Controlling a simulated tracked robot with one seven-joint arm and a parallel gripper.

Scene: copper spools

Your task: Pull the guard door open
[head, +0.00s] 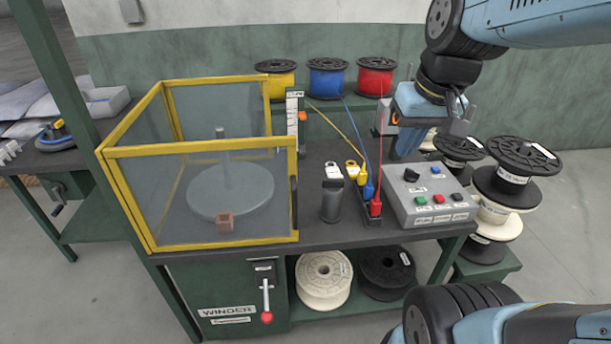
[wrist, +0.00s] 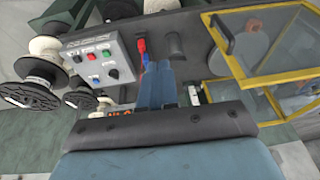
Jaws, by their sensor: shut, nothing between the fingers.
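The guard door (head: 205,150) is a clear panel in a yellow frame at the front of the winder enclosure, and it looks closed. Its dark upright handle (head: 294,203) is on the right edge. The yellow-framed guard (wrist: 250,77) also shows at the right of the wrist view. My gripper (head: 406,152) is shut and empty, pointing down behind the control box, well to the right of the handle. Its blue fingers (wrist: 160,70) lie together in the wrist view. The box partly hides the fingertips in the head view.
A grey disc (head: 235,193) with a spindle and a brown block (head: 225,221) are behind the door. A dark cylinder (head: 332,202), colored connectors (head: 376,207) with upright wires and the control box (head: 430,195) stand between guard and gripper. Spools (head: 327,78) line the back.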

